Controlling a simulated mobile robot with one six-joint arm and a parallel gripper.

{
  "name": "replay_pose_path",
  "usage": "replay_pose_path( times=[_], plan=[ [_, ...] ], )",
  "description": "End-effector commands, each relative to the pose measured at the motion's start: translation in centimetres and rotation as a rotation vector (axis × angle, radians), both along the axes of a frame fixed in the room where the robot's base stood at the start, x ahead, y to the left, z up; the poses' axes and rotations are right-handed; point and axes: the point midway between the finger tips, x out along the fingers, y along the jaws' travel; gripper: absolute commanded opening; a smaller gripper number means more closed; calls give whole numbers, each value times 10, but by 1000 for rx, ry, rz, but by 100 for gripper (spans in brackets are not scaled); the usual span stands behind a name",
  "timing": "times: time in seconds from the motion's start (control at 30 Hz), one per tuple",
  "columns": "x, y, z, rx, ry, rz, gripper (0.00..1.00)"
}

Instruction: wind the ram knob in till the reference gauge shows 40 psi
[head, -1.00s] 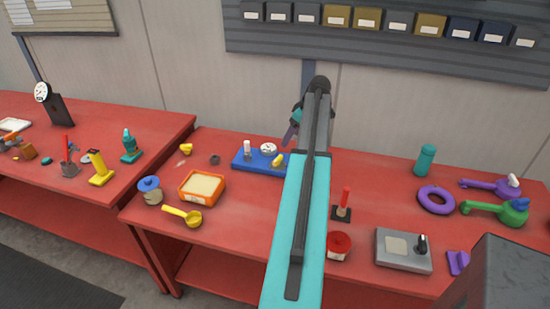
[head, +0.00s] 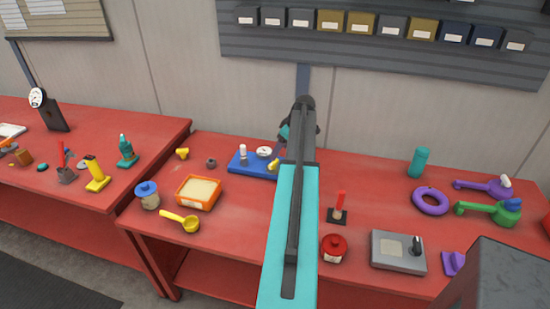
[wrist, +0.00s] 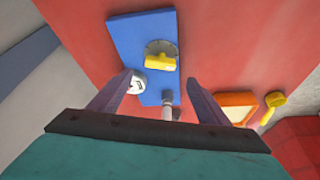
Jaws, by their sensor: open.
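The blue base (head: 240,164) of the pressure rig lies on the red bench, just left of my arm in the head view. It carries a yellow ram knob (head: 273,166), a white round gauge (head: 264,152) and a white-topped post (head: 243,153). In the wrist view the yellow knob (wrist: 158,62) sits over a grey disc on the blue base (wrist: 126,38). The gauge (wrist: 138,84) is partly behind my left finger; its reading is too small to tell. My gripper (wrist: 160,78) is open and empty above the base, fingers spread either side of the knob's line.
An orange tray (head: 187,203), a yellow scoop (head: 190,224) and a blue-lidded jar (head: 147,199) stand left of the rig. The wall is close behind the bench.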

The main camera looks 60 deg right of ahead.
Motion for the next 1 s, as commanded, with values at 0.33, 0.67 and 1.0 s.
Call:
replay_pose_path(
  times=[0.33,0.67,1.0],
  plan=[
    [17,1,-36,1,0,2,70],
    [28,1,-65,1,0,1,70],
    [31,1,-70,-1,0,2,70]
  ],
)
